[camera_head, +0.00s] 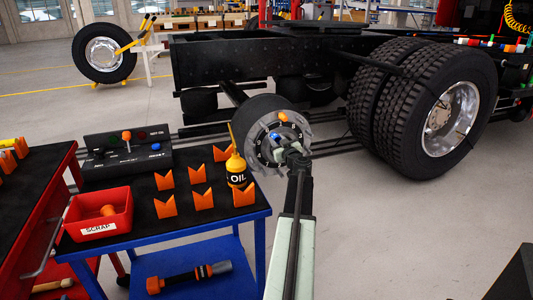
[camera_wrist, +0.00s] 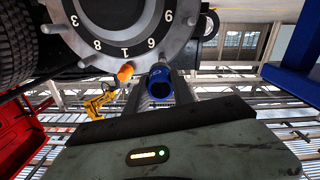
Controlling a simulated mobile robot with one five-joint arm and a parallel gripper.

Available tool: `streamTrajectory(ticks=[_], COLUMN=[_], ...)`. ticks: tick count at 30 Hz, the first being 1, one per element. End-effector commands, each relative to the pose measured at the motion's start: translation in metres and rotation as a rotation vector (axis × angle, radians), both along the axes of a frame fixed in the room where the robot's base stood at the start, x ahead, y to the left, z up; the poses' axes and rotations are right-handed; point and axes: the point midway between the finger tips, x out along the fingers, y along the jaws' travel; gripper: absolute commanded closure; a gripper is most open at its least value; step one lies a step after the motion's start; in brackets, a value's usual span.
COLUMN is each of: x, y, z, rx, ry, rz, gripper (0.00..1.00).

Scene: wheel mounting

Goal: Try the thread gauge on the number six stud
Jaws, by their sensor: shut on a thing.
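My gripper (camera_head: 289,153) is at the front of the wheel hub (camera_head: 262,140), shut on a small blue thing (camera_head: 274,135), which I take to be the thread gauge. In the wrist view the blue gauge (camera_wrist: 160,76) is a short hollow cylinder just beyond the grey gripper body, below the numbered hub face (camera_wrist: 118,22). An orange piece (camera_head: 283,117) sits at the hub's upper rim; it also shows in the wrist view (camera_wrist: 125,73), left of the gauge. I cannot tell whether the gauge touches a stud. The fingertips are not clear.
A blue-framed cart (camera_head: 150,233) at left carries several orange V-blocks (camera_head: 203,199), a yellow oil bottle (camera_head: 236,170), a red scrap bin (camera_head: 98,214) and a black control box (camera_head: 127,155). Dual truck tyres (camera_head: 420,105) stand right of the hub. The floor at right is mostly clear.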

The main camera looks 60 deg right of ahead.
Motion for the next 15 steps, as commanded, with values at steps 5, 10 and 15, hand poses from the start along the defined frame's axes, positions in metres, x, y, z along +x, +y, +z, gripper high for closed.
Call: streamTrajectory(ticks=[5,10,15], x=[0.006,0.011,0.014], y=[0.003,0.007,0.006], z=[0.002,0.001,0.000], rx=[-0.003,-0.002,0.001], ry=[-0.003,-0.003,-0.003], rz=[0.004,0.012,0.012], gripper=[1.00,1.00,1.00])
